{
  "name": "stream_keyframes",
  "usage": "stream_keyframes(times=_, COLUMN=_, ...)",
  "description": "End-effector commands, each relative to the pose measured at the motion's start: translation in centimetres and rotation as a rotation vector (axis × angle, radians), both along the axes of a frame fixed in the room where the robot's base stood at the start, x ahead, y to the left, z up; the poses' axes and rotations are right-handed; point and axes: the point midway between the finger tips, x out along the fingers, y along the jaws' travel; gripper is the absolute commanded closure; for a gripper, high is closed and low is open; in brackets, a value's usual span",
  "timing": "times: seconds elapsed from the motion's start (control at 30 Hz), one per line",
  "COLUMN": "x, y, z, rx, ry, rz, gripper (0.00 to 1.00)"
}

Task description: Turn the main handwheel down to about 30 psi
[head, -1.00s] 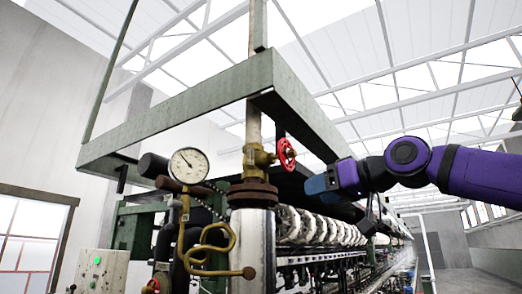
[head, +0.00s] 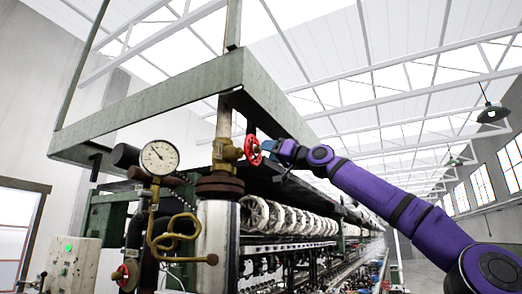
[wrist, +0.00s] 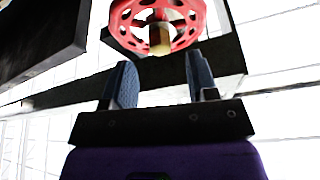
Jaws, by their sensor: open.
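The main handwheel (head: 253,150) is a red wheel on a brass valve on the upright pipe. It also shows at the top of the wrist view (wrist: 157,22), with a brass hub at its centre. My gripper (head: 268,147) is just right of the wheel in the head view. In the wrist view my gripper (wrist: 158,80) has its two blue-grey fingers apart, with nothing between them, and the wheel lies just beyond the fingertips. The pressure gauge (head: 160,158) has a round white dial left of the pipe. Its needle points to the upper left; the numbers are too small to read.
A green steel frame (head: 150,103) runs above the valve. A smaller red handwheel (head: 121,273) sits low at the left beside a control box (head: 72,262) with a green light. A row of white reels (head: 285,218) stretches back below my arm.

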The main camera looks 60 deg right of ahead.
Motion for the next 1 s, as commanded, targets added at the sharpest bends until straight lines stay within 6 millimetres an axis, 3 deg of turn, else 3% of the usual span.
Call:
stream_keyframes(times=0.23, x=3.0, y=0.0, z=1.2, rx=-0.001, ry=0.000, rz=0.000, gripper=0.47)
stream_keyframes(times=0.67, x=3.7, y=0.0, z=1.5, rx=-0.001, ry=0.000, rz=0.000, gripper=0.47)
stream_keyframes(times=0.87, x=3.7, y=0.0, z=1.5, rx=-0.001, ry=0.000, rz=0.000, gripper=0.93)
stream_keyframes(times=1.0, x=3.7, y=-0.1, z=1.5, rx=-0.001, ry=0.000, rz=-0.001, gripper=0.96)
